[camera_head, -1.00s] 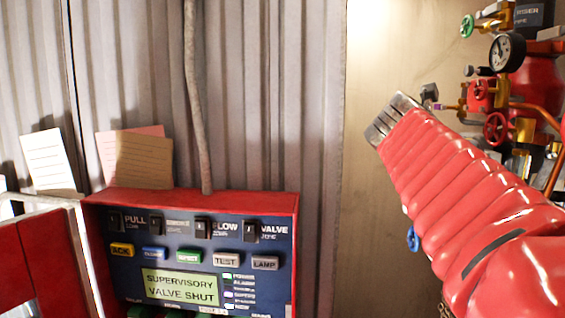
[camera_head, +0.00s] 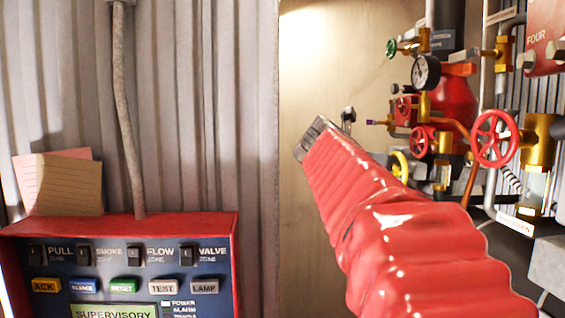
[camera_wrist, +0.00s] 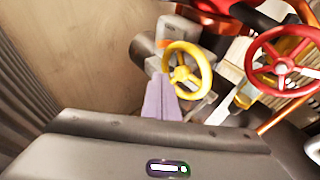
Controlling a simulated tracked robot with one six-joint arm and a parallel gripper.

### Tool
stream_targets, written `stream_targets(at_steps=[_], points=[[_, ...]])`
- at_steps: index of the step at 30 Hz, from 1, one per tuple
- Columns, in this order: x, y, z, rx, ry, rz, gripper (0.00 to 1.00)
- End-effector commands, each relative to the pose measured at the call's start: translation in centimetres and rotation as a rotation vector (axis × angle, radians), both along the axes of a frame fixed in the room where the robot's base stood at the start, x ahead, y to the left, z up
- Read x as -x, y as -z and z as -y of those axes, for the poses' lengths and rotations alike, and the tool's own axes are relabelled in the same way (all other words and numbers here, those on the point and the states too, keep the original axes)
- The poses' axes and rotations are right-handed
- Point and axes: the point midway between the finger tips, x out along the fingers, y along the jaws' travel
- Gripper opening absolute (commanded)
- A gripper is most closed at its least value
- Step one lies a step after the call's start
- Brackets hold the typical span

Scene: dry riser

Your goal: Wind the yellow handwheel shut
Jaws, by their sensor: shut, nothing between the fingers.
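The yellow handwheel (camera_wrist: 205,78) stands near the middle of the wrist view, its rim and spokes in plain sight. In the head view the yellow handwheel (camera_head: 402,168) is partly hidden behind my red-sleeved arm. My gripper (camera_wrist: 160,82) shows in the wrist view as two lavender fingers closed together, with nothing between them. The fingers overlap the lower left of the wheel's rim in the picture. In the head view the small purple tip of my gripper (camera_head: 371,122) is up and left of the wheel. I cannot tell whether they touch.
A large red handwheel (camera_head: 494,139) stands right of the yellow one; it also shows in the wrist view (camera_wrist: 284,62). Smaller red wheels (camera_head: 422,142), a gauge (camera_head: 426,72) and pipes crowd behind. A red-framed alarm panel (camera_head: 120,224) stands at left.

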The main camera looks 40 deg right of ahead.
Motion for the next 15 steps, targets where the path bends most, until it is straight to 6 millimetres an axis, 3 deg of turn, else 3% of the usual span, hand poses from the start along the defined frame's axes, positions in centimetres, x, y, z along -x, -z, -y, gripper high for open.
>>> stream_targets(at_steps=[7, 15], points=[[2.3, 1.0, -1.3, 0.001, -0.001, 0.001, 0.00], [2.8, 1.2, -1.1, 0.001, 0.002, 0.002, 0.00]])
